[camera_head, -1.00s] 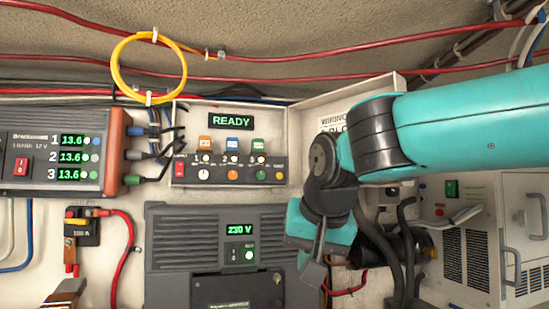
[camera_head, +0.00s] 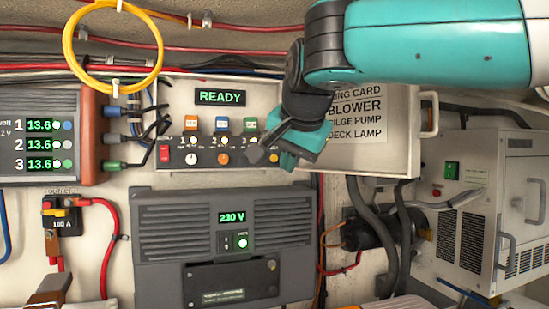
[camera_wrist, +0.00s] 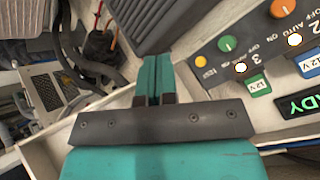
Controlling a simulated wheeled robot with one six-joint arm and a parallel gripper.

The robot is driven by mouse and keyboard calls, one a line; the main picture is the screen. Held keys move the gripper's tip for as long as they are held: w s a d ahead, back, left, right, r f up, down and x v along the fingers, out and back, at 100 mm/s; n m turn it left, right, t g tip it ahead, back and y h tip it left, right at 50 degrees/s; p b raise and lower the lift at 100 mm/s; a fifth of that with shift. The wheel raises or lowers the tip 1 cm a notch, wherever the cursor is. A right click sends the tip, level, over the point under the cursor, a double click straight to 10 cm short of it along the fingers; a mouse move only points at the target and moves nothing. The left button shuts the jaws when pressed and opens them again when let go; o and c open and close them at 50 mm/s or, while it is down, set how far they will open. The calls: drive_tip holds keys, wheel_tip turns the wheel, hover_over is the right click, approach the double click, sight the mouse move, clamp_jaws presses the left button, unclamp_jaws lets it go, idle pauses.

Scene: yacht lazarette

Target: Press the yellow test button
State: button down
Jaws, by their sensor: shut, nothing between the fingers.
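The yellow test button (camera_head: 274,158) is a small round button at the lower right end of the control panel (camera_head: 176,154). The panel has a green READY display (camera_head: 220,97) and a row of knobs. My gripper (camera_head: 264,150) is in front of the panel's right end, close beside the button and covering part of the panel. In the wrist view the button (camera_wrist: 200,61) shows to the right of the shut, empty fingertips (camera_wrist: 155,61). The fingers appear apart from the button; their distance from the panel is hard to tell.
A green knob (camera_wrist: 226,43) sits beside the button. The open lid with a wiring card (camera_head: 358,118) is right of the panel, behind my arm. A grey inverter unit (camera_head: 160,232) is below. Black hoses (camera_head: 360,208) hang at lower right.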

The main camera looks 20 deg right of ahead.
sight(278, 158)
drive_tip(key=shift+w+p, duration=1.2)
drive_tip(key=shift+w, duration=2.6)
drive_tip(key=shift+w, duration=0.4)
drive_tip(key=shift+w+p, duration=0.35)
drive_tip(key=shift+p, duration=0.05)
drive_tip(key=shift+s+b, duration=0.4)
drive_tip(key=shift+s, duration=0.4)
drive_tip(key=shift+s, duration=0.1)
drive_tip(key=shift+s+b, duration=1.05)
drive_tip(key=shift+s, duration=1.35)
